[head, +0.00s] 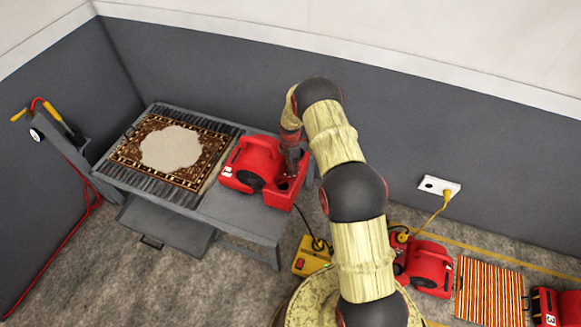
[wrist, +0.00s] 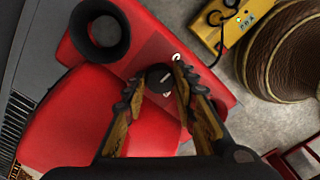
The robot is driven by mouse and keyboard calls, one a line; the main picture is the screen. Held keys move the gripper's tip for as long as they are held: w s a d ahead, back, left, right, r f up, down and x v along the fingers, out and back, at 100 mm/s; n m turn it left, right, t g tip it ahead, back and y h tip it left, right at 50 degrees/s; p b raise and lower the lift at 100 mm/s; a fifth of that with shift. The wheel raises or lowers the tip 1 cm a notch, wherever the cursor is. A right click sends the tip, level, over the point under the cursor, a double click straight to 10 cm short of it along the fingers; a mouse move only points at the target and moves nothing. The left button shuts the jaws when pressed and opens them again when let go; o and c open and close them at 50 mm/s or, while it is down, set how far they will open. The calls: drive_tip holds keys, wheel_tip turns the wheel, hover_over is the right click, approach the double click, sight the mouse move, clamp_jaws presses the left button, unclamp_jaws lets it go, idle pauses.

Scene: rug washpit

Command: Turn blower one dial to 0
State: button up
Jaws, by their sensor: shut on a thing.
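The red blower (head: 258,160) sits on the right part of the grey bench, with a white label on its left side; the label's number is too small to read surely. It also fills much of the wrist view (wrist: 75,125). Its black dial (wrist: 157,76), with a pale pointer line, is on the red top face. White marks show beside the dial, but I cannot read them surely. My gripper (wrist: 160,84) is shut on the dial, one finger on each side. In the head view my gripper (head: 292,160) reaches down onto the blower's right end and hides the dial.
A patterned rug (head: 122,150) lies on the slatted bench (head: 225,210). A yellow box (head: 312,256) with a red switch stands on the floor. Other red blowers (head: 430,262) and a striped mat (head: 488,290) are at the right. A wall outlet (head: 432,186) holds a yellow plug.

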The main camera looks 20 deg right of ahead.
drive_tip(key=shift+n, duration=0.3)
drive_tip(key=o, duration=0.9)
drive_tip(key=shift+r, duration=0.1)
wheel_tip(320, 180, up, 12)
idle(0.5)
